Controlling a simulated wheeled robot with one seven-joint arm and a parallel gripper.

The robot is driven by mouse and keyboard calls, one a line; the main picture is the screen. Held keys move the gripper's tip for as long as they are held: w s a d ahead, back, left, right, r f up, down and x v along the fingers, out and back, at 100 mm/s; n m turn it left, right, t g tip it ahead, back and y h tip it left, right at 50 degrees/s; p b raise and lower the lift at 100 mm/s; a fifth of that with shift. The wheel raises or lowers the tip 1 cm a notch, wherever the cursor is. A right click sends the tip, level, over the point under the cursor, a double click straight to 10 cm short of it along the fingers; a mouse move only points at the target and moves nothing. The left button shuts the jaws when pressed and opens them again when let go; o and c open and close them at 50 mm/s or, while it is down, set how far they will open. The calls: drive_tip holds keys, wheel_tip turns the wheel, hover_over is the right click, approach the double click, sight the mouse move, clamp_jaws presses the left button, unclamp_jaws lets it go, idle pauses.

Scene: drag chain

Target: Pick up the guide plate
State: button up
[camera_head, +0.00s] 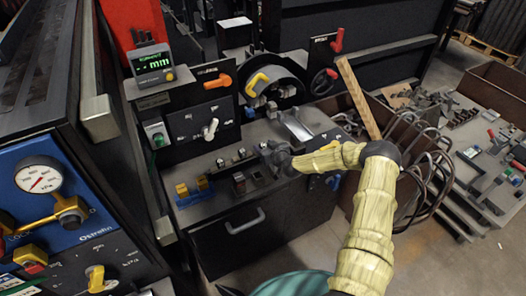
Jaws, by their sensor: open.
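My arm reaches in from the lower right, and my gripper (279,157) is low over the dark machine bench at the middle of the view. It is open, and I see nothing between its fingers, though they are small and blurred. A shiny, tilted metal plate (297,126) is on the bench just behind and to the right of my gripper. It may be the guide plate, but I cannot tell for sure. Small dark blocks (240,183) and brass-coloured parts (183,190) are on the bench left of my gripper. My gripper hides part of the bench top.
A control panel with an orange handle (217,81) and a round dial with a yellow handle (258,82) stand behind the bench. A wooden bar (358,98) rises beside my wrist. Curved dark hoses (432,165) lie at right. A blue gauge panel (50,215) is at left.

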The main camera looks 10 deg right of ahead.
clamp_jaws()
drive_tip(key=shift+r, duration=0.15)
wheel_tip(320, 180, up, 10)
drive_tip(key=shift+b, duration=0.45)
idle(0.4)
idle(0.3)
